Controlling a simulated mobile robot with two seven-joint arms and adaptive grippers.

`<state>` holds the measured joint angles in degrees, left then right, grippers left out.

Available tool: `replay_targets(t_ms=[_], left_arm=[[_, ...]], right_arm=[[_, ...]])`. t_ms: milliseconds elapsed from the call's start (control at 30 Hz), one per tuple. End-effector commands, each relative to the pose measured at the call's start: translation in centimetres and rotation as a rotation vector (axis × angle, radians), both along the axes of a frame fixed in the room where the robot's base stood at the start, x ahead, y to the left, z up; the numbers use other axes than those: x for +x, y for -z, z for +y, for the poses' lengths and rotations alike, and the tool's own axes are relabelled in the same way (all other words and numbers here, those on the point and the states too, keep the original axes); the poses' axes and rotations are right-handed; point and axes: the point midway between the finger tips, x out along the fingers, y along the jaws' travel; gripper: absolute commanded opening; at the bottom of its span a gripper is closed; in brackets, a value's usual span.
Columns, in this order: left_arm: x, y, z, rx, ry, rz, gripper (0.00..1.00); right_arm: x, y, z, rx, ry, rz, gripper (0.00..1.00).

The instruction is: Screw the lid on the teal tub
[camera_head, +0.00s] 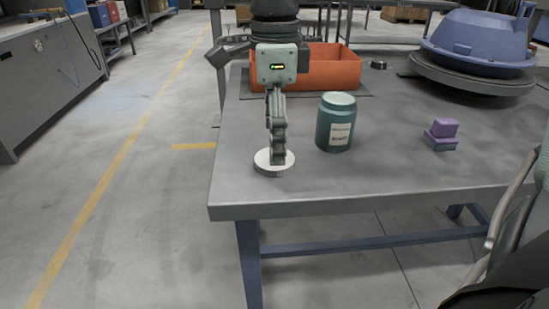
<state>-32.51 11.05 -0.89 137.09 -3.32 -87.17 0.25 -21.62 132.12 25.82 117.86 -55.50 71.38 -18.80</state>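The teal tub (334,134) stands upright on the grey table, with a pale label on its front and a lighter top. A white round lid (262,168) lies flat near the table's front left corner, left of the tub and apart from it. My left gripper (278,161) points straight down over the lid, its fingertips at the lid's top. I see the fingers edge-on, one behind another, so their opening and any grip on the lid are hidden. Part of my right arm shows at the lower right edge; its fingertips are not seen.
An orange bin (333,72) stands behind the tub. Purple blocks (442,130) lie to the right, and a large blue hood (478,42) rests at the back right on a round grey base. The table's front edge (380,202) is close to the lid. The table between tub and blocks is clear.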

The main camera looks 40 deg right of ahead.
Motion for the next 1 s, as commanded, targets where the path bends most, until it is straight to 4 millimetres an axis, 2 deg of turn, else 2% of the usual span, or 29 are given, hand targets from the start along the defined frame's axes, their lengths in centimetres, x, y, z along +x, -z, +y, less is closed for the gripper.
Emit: replay_targets(t_ms=[100,200,567,900,1000], left_arm=[[0.1,0.2,0.0,-0.001,0.000,0.000,0.00],[0.1,0.2,0.0,-0.001,-0.001,0.001,0.00],[0.0,0.2,0.0,-0.002,-0.001,0.002,0.00],[-0.2,0.3,-0.1,-0.002,0.000,0.006,0.00],[-0.3,0.4,-0.1,-0.002,0.000,0.009,0.00]], right_arm=[[-0.1,1.9,0.0,-0.001,0.000,0.003,0.85],[-0.1,2.7,0.1,0.001,0.000,0.001,0.85],[0.0,2.9,0.0,0.000,0.000,-0.001,0.85],[0.0,2.9,0.0,0.001,0.000,-0.001,0.45],[0.0,2.9,0.0,0.001,0.000,-0.001,0.44]])
